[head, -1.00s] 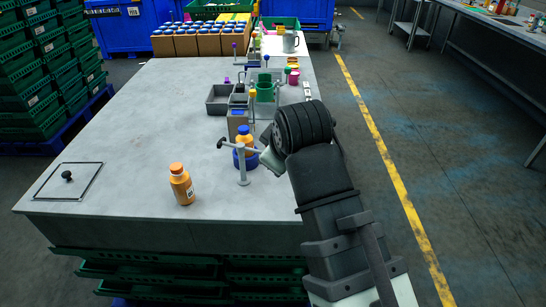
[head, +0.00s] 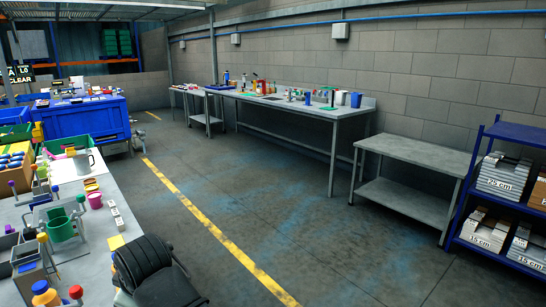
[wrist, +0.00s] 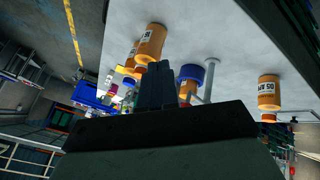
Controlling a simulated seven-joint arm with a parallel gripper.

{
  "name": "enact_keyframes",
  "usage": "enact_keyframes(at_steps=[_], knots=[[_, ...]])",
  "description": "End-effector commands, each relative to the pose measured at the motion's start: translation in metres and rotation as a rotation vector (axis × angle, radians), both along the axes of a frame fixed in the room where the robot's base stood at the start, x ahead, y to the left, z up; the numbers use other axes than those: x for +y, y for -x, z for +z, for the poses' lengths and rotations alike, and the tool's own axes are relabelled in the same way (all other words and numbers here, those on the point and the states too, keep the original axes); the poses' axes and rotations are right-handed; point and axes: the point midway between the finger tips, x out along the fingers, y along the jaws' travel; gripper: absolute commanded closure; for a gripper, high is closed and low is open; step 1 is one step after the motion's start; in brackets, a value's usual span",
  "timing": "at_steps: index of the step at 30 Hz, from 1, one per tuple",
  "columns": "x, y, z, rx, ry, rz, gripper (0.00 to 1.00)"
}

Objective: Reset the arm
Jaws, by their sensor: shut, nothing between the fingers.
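My gripper shows in the wrist view (wrist: 156,84) as dark fingers closed together with nothing between them. In the head view my dark arm link is at the lower left, and the fingers cannot be made out there. Orange bottles stand near the gripper in the wrist view: one at the top (wrist: 150,42), one by a blue ring holder (wrist: 191,72), and one farther right (wrist: 268,95). The fingers look apart from the table surface (wrist: 225,28).
A long bench (head: 333,113), a bare metal table (head: 420,152) and a blue shelf (head: 507,128) line the wall. The floor between is clear.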

Motion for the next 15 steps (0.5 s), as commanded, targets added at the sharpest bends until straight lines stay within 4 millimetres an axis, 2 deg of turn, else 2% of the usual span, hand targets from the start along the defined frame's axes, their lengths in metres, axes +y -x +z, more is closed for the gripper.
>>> enact_keyframes(at_steps=[1,6,11,15], knots=[[-0.01,-0.018,-0.017,0.021,0.012,-0.048,1.0],[-0.046,-0.068,-0.066,0.089,0.034,-0.204,1.0],[-0.086,-0.109,-0.113,0.153,0.052,-0.351,1.0],[-0.127,-0.139,-0.154,0.21,0.065,-0.482,1.0]])
